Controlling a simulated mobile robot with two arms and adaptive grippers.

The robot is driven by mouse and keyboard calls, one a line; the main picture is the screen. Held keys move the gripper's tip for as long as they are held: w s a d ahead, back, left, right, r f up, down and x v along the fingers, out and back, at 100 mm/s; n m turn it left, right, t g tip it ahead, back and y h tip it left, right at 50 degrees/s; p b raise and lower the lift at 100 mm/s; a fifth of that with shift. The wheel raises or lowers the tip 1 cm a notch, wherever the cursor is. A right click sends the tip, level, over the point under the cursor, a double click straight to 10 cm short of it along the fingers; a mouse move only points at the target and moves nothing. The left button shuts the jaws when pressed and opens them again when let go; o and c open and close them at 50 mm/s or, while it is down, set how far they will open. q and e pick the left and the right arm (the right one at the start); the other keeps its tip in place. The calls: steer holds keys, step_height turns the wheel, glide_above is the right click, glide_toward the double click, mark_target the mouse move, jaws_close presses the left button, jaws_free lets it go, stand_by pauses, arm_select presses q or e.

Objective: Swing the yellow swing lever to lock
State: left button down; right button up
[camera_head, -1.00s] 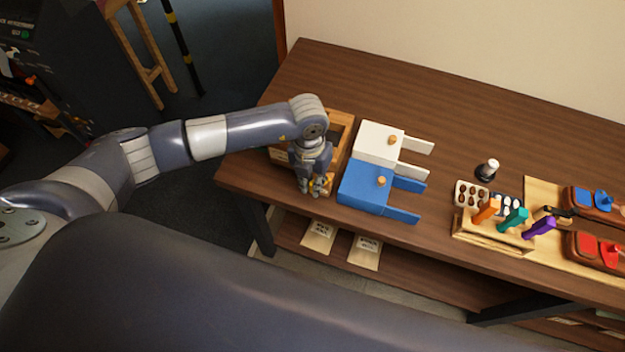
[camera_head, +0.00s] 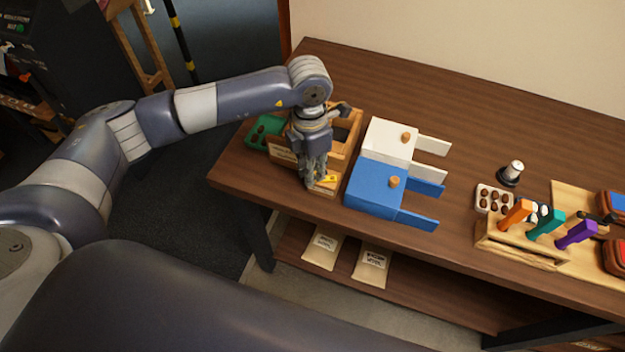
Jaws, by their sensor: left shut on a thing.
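The yellow swing lever (camera_head: 329,179) is a small piece at the front end of the wooden box (camera_head: 349,150) on the left part of the bench. My left gripper (camera_head: 312,184) points down at the front of this box, its fingers shut at the lever. The fingers hide part of the lever, and its exact angle is too small to tell. My right gripper is out of view.
A blue box (camera_head: 374,185) and a white box (camera_head: 390,137) with open flaps stand just right of the gripper. A green tray (camera_head: 262,132) lies behind left. A tool rack (camera_head: 520,250) stands further right. The bench's middle back is clear.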

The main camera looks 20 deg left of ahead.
arm_select(q)
steer(key=shift+w+a+m+b, duration=0.1)
steer(key=shift+w+m+b, duration=0.25)
steer(key=shift+m+b, duration=0.5)
steer(key=c, duration=1.5)
jaws_free()
steer(key=shift+r, duration=0.1)
steer(key=shift+r, duration=4)
